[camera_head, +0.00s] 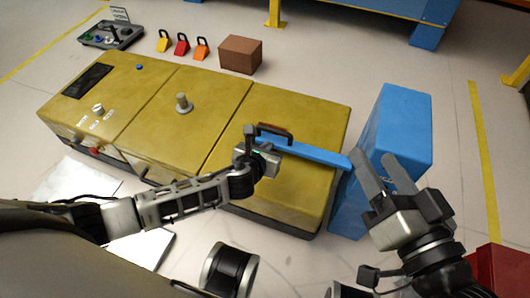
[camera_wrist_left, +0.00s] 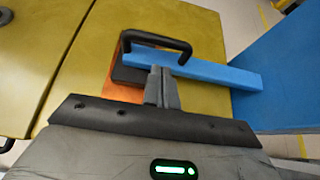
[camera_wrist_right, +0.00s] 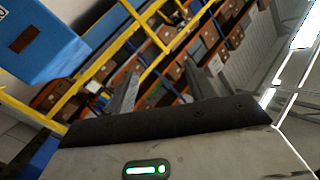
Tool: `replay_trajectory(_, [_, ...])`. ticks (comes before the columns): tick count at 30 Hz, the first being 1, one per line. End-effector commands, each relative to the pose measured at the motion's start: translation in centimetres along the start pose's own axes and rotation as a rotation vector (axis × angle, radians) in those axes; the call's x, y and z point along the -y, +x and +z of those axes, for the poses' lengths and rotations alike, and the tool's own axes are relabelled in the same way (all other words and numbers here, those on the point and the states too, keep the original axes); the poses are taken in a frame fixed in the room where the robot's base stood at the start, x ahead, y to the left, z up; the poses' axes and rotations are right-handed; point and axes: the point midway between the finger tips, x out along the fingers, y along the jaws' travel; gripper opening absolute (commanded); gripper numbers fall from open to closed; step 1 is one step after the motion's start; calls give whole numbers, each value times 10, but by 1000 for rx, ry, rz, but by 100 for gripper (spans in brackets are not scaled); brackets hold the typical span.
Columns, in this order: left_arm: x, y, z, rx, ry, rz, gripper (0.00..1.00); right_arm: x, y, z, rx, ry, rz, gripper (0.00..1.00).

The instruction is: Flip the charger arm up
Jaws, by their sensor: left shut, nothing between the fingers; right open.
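The charger arm is a blue bar (camera_head: 312,152) lying nearly flat across the yellow dashboard module (camera_head: 290,105), its right end near the blue box. It also shows in the left wrist view (camera_wrist_left: 215,71). A black handle (camera_wrist_left: 185,46) arches over its left end, beside an orange patch (camera_wrist_left: 117,88). My left gripper (camera_head: 254,138) is shut and empty; its fingertips (camera_wrist_left: 160,72) overlap the bar's near edge just below the handle. I cannot tell whether they touch. My right gripper (camera_head: 371,156) is open and empty, close to the blue box's near side in the picture.
A tall blue box (camera_head: 404,125) stands right of the module. A knob (camera_head: 183,103) rises from the module's middle section. A brown box (camera_head: 240,54), padlocks (camera_head: 182,44) and a grey tray (camera_head: 110,36) lie behind. A red box (camera_head: 502,268) is at the lower right.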

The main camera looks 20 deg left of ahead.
Motion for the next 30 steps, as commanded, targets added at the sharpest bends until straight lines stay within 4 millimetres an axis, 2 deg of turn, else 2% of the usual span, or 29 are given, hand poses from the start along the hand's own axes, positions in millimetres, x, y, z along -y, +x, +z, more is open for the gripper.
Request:
replay_trajectory(1, [0, 15, -4, 3, -2, 1, 0, -2, 2, 1, -33, -10, -18, 54])
replay_trajectory(6, [0, 40, -3, 2, -2, 1, 0, 1, 10, -30, -200, -195, -58, 54])
replay_trajectory(12, [0, 57, -2, 1, -1, 0, 0, 8, 10, -54, -333, -335, -92, 54])
replay_trajectory(18, [0, 60, 0, 0, -2, 0, 0, 12, 10, -60, -368, -371, -102, 54])
replay_trajectory(30, [-3, 56, 3, 0, 6, 11, 0, 11, 10, -58, -328, -327, -92, 54])
